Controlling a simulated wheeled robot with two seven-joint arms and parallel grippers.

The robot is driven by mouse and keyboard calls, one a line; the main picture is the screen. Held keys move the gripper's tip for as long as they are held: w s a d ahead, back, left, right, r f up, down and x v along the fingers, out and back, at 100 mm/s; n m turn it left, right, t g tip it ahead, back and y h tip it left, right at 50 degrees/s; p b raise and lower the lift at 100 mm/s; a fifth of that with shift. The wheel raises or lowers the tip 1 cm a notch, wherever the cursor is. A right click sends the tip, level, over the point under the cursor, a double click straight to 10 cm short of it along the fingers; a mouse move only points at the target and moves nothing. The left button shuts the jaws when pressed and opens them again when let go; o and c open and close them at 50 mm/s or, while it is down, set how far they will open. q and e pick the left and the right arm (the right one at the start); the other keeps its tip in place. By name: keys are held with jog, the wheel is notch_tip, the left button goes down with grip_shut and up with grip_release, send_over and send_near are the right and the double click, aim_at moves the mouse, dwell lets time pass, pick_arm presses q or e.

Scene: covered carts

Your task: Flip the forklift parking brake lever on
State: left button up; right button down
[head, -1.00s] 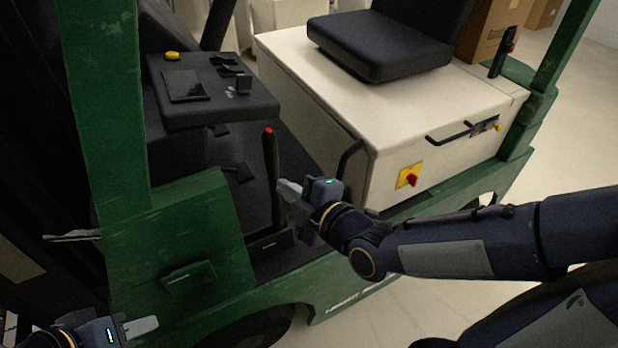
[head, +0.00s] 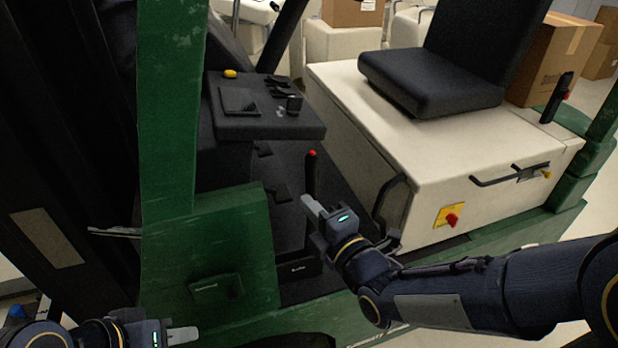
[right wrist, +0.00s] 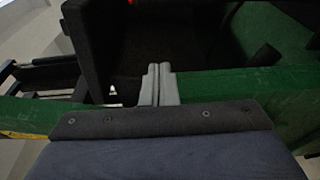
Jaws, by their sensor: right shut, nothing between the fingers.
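The parking brake lever (head: 311,178) is a black upright bar with a red tip, rising from the forklift's floor between the control console and the cream seat box. My right gripper (head: 309,204) is shut and empty. In the head view its fingertips overlap the lever's lower part, below the red tip; I cannot tell whether they touch it. The right wrist view shows its fingers (right wrist: 158,86) pressed together, with a red spot at the top edge. My left gripper (head: 183,335) is at the lower left, away from the lever; its finger gap is not visible.
The forklift's green body (head: 222,250) and post stand left of the lever. The black console (head: 262,122) is above and left. The cream seat box (head: 440,165) with a black handle and a red-yellow switch (head: 450,216) is to the right.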

pick_arm(q)
jog(key=shift+r+p, duration=0.8)
jog(key=shift+r, duration=0.05)
pick_arm(e)
jog(key=w, duration=0.8)
jog(key=shift+w+a, duration=0.2)
jog(key=shift+a, duration=0.05)
pick_arm(q)
jog(key=shift+f, duration=0.1)
